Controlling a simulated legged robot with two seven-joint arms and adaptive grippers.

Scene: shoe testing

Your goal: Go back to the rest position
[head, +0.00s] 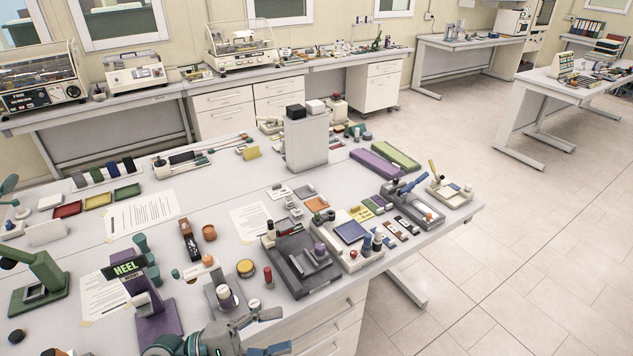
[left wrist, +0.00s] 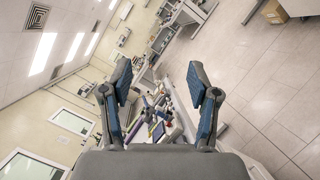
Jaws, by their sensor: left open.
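My left gripper (head: 275,331) is at the bottom of the head view, over the near edge of the white table (head: 212,172). Its two fingers are spread apart with nothing between them. In the left wrist view the blue-padded fingers of the gripper (left wrist: 160,80) also stand open and empty. The wrist camera looks tilted across the room, with the crowded table beyond the fingers. My right gripper shows in neither view.
Near the gripper are a dark grey tray block (head: 298,285), a red-topped cylinder (head: 268,276) and a purple stand with a HEEL sign (head: 124,266). A white box column (head: 306,143) stands farther back. The floor (head: 520,240) at right is clear.

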